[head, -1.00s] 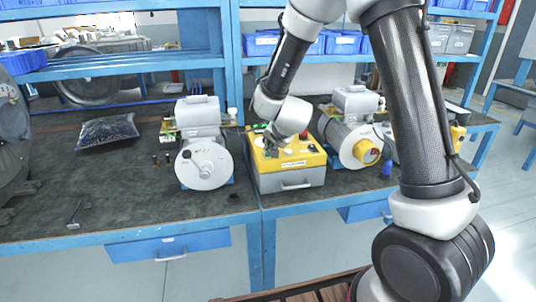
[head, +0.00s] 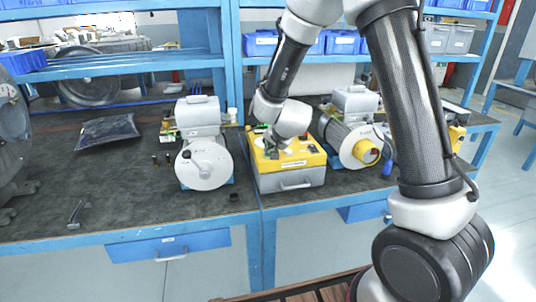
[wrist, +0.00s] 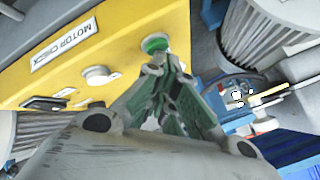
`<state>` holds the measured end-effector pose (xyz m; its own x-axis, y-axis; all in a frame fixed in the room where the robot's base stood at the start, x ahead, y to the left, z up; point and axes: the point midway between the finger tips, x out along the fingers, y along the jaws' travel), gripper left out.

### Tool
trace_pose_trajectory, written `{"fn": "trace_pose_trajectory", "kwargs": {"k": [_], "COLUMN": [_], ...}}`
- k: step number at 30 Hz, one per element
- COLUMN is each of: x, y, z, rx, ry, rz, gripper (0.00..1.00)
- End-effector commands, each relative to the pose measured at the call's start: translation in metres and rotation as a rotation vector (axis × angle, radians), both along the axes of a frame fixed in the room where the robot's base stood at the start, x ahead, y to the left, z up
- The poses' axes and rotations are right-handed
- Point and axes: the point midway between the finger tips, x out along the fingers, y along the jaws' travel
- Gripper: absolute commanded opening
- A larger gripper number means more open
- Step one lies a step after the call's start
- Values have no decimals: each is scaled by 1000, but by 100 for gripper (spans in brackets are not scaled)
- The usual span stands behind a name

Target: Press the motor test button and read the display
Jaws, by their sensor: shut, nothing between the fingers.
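The motor tester is a grey box with a yellow top (head: 312,160), on the bench in the middle of the head view. In the wrist view its yellow panel (wrist: 120,65) bears a "MOTOR CHECK" label (wrist: 64,45), a white round knob (wrist: 98,75) and a green button (wrist: 155,44). My gripper (wrist: 165,62) is shut and empty, its tips right at the green button's edge. I cannot tell whether they touch or press it. In the head view my gripper (head: 270,145) points down over the box's left part. I can make out no readable display.
A grey blower (head: 204,165) stands close left of the tester, and another with a yellow end (head: 350,142) close right. A dark bag (head: 107,131) and a small metal tool (head: 77,213) lie on the left bench. The front left bench is largely clear.

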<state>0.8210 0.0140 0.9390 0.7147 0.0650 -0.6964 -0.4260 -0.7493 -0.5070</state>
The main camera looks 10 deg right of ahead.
Motion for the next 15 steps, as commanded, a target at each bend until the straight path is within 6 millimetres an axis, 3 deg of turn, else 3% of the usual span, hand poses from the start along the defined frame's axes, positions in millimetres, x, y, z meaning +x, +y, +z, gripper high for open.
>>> {"fn": "trace_pose_trajectory", "kwargs": {"k": [15], "x": [0], "y": [0], "z": [16], "rx": [0], "ry": [1], "rz": [1], "gripper": [0]}}
